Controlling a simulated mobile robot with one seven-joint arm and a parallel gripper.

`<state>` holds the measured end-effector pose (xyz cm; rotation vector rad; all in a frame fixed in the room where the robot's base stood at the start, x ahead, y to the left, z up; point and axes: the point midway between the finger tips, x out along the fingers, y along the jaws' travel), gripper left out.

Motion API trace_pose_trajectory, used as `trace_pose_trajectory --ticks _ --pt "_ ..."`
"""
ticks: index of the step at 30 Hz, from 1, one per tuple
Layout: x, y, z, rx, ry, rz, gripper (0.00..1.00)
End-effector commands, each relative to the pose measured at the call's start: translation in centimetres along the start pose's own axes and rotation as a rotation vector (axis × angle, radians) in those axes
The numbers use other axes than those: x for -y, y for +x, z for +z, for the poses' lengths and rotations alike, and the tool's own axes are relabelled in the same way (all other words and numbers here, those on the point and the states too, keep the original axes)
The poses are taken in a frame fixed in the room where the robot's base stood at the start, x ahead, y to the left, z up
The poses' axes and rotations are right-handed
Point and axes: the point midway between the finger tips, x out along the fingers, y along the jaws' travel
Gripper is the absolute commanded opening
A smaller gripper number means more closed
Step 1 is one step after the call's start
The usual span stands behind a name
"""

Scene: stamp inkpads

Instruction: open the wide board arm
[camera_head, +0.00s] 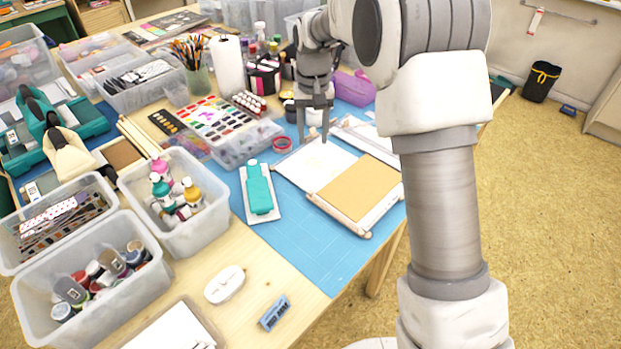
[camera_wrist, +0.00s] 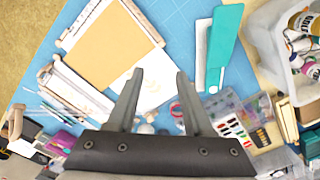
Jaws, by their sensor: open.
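A wide board lies on the blue mat, with a tan panel (camera_head: 358,186) in a pale wooden frame and a white sheet area (camera_head: 312,164) on its left. In the wrist view the tan panel (camera_wrist: 108,45) is at upper left, and the white part (camera_wrist: 152,90) lies below it. A second pale board (camera_head: 362,134) with rails lies behind it, partly hidden by my arm. My gripper (camera_head: 314,138) points down near the far edge of the white part. Its fingers (camera_wrist: 158,78) are apart with nothing between them. Height above the board is hard to tell.
A teal tool (camera_head: 259,190) on a white base lies left of the board. A red tape ring (camera_head: 282,143) and a clear box of paints (camera_head: 240,142) are near my gripper. Bottles and bins crowd the left and back. The blue mat's front (camera_head: 300,240) is clear.

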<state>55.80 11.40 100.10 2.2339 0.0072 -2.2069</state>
Motion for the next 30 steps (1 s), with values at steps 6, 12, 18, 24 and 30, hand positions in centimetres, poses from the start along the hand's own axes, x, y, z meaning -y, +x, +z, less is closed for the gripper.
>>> trace_pose_trajectory --ticks 6,12,18,24,30 --pt "0.4 2.1 -0.5 0.015 0.001 0.003 0.51" --pt "0.4 5.5 -0.4 0.017 0.001 0.004 0.51" --pt "0.4 9.9 -0.3 0.017 0.001 0.003 0.51" --pt "0.3 14.2 -0.3 0.016 0.001 0.003 0.51" --pt "0.3 17.3 -0.3 0.015 0.001 0.003 0.51"
